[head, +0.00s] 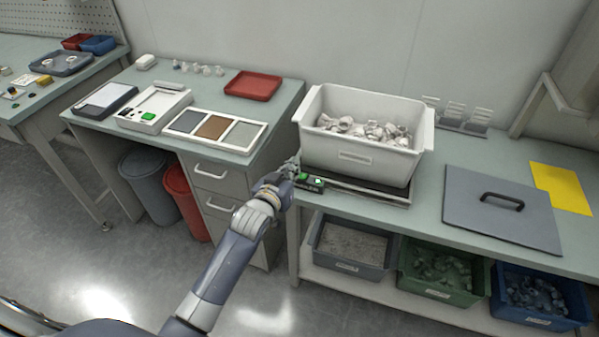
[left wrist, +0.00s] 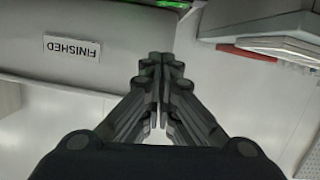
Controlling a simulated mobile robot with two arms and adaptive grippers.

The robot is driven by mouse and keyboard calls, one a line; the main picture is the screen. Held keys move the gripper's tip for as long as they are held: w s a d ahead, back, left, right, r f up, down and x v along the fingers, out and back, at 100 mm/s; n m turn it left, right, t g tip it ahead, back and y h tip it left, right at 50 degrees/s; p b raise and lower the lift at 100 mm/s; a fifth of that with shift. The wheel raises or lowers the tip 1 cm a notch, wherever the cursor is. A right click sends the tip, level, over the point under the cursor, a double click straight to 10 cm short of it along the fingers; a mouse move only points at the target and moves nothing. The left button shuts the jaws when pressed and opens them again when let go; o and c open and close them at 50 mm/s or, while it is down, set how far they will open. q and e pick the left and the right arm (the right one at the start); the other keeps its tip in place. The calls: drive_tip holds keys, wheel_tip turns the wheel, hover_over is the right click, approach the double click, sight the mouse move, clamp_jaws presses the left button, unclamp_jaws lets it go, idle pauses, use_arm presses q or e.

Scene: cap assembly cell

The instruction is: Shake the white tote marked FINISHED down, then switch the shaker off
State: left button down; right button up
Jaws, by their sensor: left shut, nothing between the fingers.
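The white tote (head: 357,158) stands upright on the dark, flat shaker plate (head: 372,192) on the right-hand bench, heaped with pale parts (head: 365,130). Its front label is too small to read in the head view. In the left wrist view, the tote's wall (left wrist: 25,50) appears upside down, with the label FINISHED (left wrist: 72,49). A black control box with green parts (head: 314,183) sits at the shaker's front left; a green part also shows at the top of the left wrist view (left wrist: 172,4). My left gripper (head: 291,170) is shut and empty beside the box; contact is unclear. My right gripper is out of view.
A grey lid with a black handle (head: 500,214) and a yellow sheet (head: 560,187) lie right of the tote. Grey, green and blue bins stand on the shelf below. A red tray (head: 252,85) lies on the left desk, across a gap.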

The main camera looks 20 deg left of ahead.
use_arm(q)
drive_tip(key=w+f, duration=0.3)
drive_tip(key=shift+w+d+f, duration=0.3)
drive_tip(key=shift+w, duration=0.1)
drive_tip(key=shift+d+f, duration=0.1)
drive_tip(key=shift+f, duration=0.55)
drive_tip(key=shift+s+d+f, duration=0.1)
drive_tip(key=shift+d+f, duration=0.15)
drive_tip(key=shift+f, duration=0.3)
drive_tip(key=shift+r, duration=0.35)
drive_tip(key=s+r+p, duration=0.2)
drive_tip(key=s+r, duration=0.4)
drive_tip(key=s, duration=0.3)
drive_tip(key=shift+s+d+p, duration=0.15)
drive_tip(key=shift+s+p, duration=0.15)
drive_tip(key=shift+p, duration=0.05)
